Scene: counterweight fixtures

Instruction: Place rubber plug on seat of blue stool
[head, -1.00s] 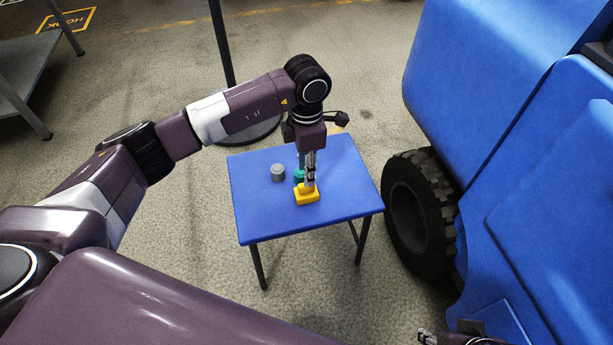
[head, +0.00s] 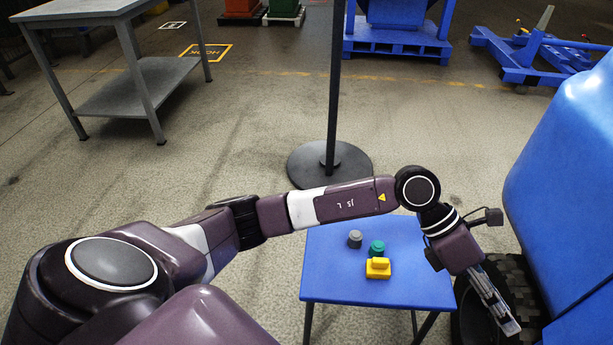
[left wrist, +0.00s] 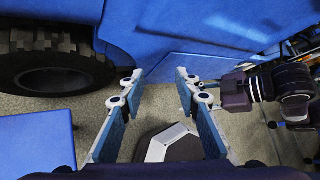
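The blue stool (head: 330,280) stands at the lower middle of the head view. On its seat are a small grey cylinder (head: 355,239), a teal stepped cylinder (head: 377,248) and a yellow block with a raised grip (head: 378,268). They stand close together, the yellow one nearest me. I cannot tell for sure which one is the rubber plug. My left gripper (head: 508,322) is past the stool's right edge, pointing down near the wheel. In the left wrist view (left wrist: 157,77) its fingers are apart with nothing between them. My right arm (left wrist: 265,85) shows there, its fingers not clear.
A big blue machine (head: 565,190) with a black tyre (head: 520,290) stands close on the right. A black post on a round base (head: 330,165) stands behind the stool. A grey workbench (head: 140,90) is at the back left. The seat's left part is bare.

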